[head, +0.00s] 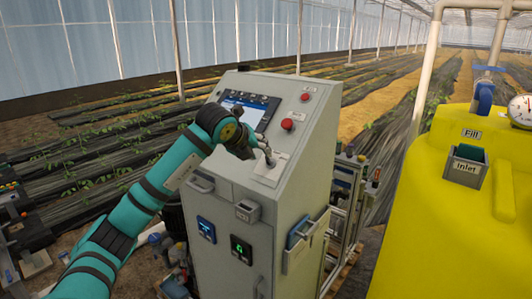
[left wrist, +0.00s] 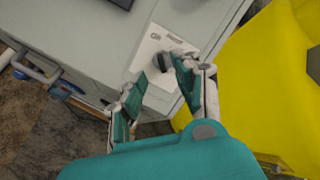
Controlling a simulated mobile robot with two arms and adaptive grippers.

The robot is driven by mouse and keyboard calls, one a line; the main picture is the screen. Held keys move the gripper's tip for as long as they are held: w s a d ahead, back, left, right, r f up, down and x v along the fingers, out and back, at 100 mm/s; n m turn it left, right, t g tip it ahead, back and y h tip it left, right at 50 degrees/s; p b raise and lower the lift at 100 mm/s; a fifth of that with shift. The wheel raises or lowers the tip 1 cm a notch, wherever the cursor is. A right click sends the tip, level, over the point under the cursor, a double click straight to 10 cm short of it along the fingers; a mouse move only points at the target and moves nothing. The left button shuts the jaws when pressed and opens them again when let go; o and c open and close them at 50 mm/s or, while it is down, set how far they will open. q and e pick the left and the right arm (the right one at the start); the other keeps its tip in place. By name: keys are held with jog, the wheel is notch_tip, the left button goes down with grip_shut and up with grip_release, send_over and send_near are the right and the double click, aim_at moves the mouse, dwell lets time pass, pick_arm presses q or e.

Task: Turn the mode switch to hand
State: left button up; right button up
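The mode switch shows as a small dark knob (left wrist: 164,63) on a white plate (left wrist: 152,48) on the sloped front of the grey cabinet. In the head view the white plate (head: 268,176) shows just right of my gripper. My left gripper (head: 259,157) is at the plate. In the left wrist view my left gripper (left wrist: 158,73) is open, its teal fingers apart over the plate's lower edge. The knob lies by the tips, closer to the right finger, which partly hides it. I cannot tell whether they touch. The plate's lettering is too small to read fully. My right gripper is not in view.
The grey cabinet (head: 318,150) carries a screen (head: 262,102) and two red buttons, one at the panel's right (head: 287,124). A yellow tank (head: 420,200) stands to the right.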

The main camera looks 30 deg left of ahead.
aim_at(266, 158)
pick_arm(q)
jog(key=p+x, duration=0.2)
jog(key=x, duration=0.4)
jog(key=shift+w+f, duration=0.3)
jog(key=shift+f, duration=0.05)
grip_shut()
